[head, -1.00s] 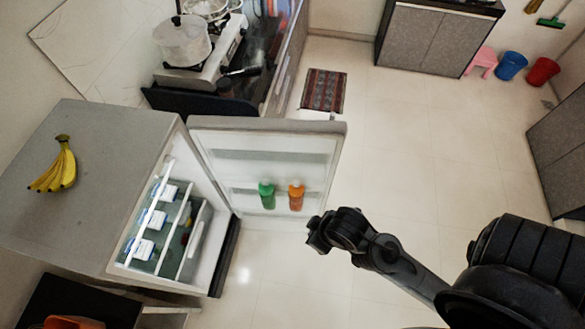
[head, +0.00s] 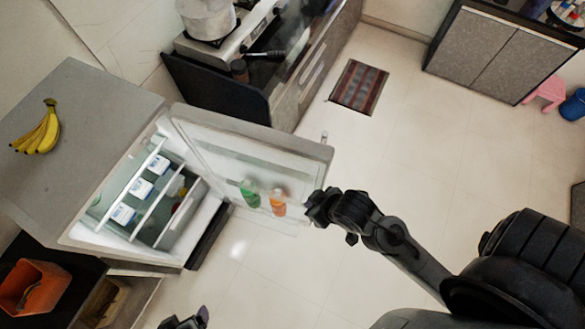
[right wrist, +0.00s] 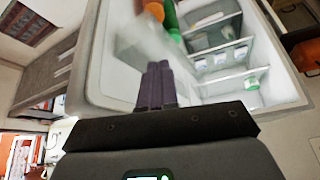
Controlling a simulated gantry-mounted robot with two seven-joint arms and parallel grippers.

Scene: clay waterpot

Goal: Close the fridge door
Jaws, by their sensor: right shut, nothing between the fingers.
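The grey fridge (head: 88,115) is at the left in the head view. Its door (head: 250,130) stands wide open, inner side showing, with a green bottle (head: 250,192) and an orange bottle (head: 278,203) on its shelf. My right gripper (head: 318,207) is at the door's lower free edge; I cannot tell whether it touches. In the right wrist view, its dark fingers (right wrist: 155,85) are shut together with nothing between them, in front of the door's inner side and the fridge shelves. Part of my left gripper (head: 186,320) shows at the bottom edge; its fingers are unclear.
Bananas (head: 40,132) lie on the fridge top. A counter with a stove and pot (head: 207,18) stands behind the door. A striped mat (head: 358,87) lies on the floor. An orange basket (head: 30,285) is at lower left. The floor right of the door is open.

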